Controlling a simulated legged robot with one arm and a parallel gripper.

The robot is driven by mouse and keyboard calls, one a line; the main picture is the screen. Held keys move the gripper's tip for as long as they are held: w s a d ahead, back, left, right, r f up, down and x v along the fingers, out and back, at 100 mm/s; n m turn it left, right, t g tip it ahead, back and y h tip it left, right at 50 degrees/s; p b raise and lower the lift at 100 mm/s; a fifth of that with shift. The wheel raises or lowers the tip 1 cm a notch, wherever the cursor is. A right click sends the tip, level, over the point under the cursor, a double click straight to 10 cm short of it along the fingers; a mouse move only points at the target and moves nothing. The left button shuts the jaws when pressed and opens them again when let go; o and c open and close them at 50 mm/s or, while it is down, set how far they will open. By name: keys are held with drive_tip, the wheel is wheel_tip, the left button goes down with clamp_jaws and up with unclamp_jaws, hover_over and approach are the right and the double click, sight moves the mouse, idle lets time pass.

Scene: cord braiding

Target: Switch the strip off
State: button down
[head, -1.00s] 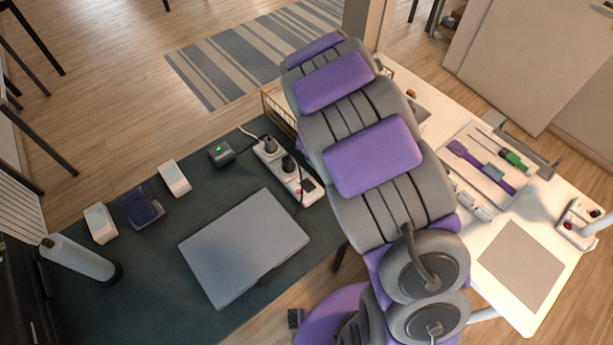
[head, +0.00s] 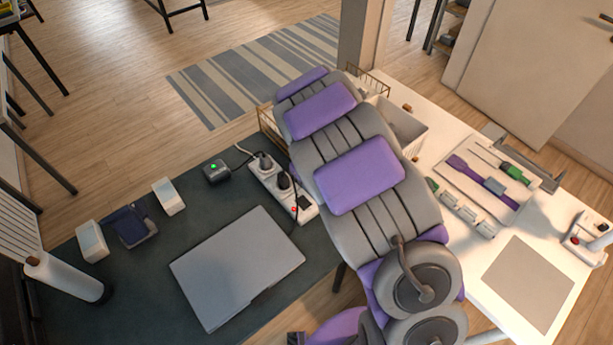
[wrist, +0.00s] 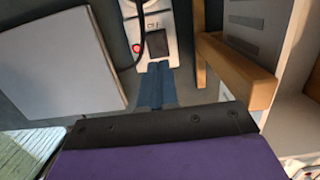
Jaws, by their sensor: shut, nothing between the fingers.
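The white power strip (head: 268,178) lies on the dark desk mat, with two dark plugs in it. Its red light (head: 294,209) is lit, beside a dark rocker switch (head: 304,203). In the wrist view the strip (wrist: 154,16) is at the top, with the red light (wrist: 136,48) left of the dark switch (wrist: 157,43). My gripper (wrist: 156,68) is shut and empty, its blue fingertips at the strip's near end, just below the switch in the picture. I cannot tell whether they touch the strip. In the head view my arm hides the gripper.
A closed grey laptop (head: 237,268) lies left of the strip. A black box with a green light (head: 216,171) sits behind it. A wooden frame piece (wrist: 235,70) stands close to the right of my fingers. A white table (head: 465,262) with tools is farther right.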

sight(300, 200)
drive_tip(key=a+f, duration=0.1)
drive_tip(key=f, duration=0.1)
drive_tip(key=f+b, duration=0.1)
drive_tip(key=f, duration=0.2)
drive_tip(key=a+f+b, duration=0.1)
drive_tip(key=f, duration=0.2)
drive_tip(key=shift+w+a, duration=0.35)
drive_tip(key=shift+d+f, duration=0.25)
drive_tip(key=shift+f, duration=0.05)
drive_tip(key=shift+d, duration=0.6)
drive_tip(key=shift+w+a+f, duration=0.1)
drive_tip(key=shift+a, duration=0.6)
drive_tip(key=shift+d, duration=0.3)
drive_tip(key=shift+s+d+p, duration=0.45)
drive_tip(key=shift+s+d, duration=0.05)
drive_tip(key=shift+s, duration=0.2)
drive_tip(key=shift+r, duration=0.25)
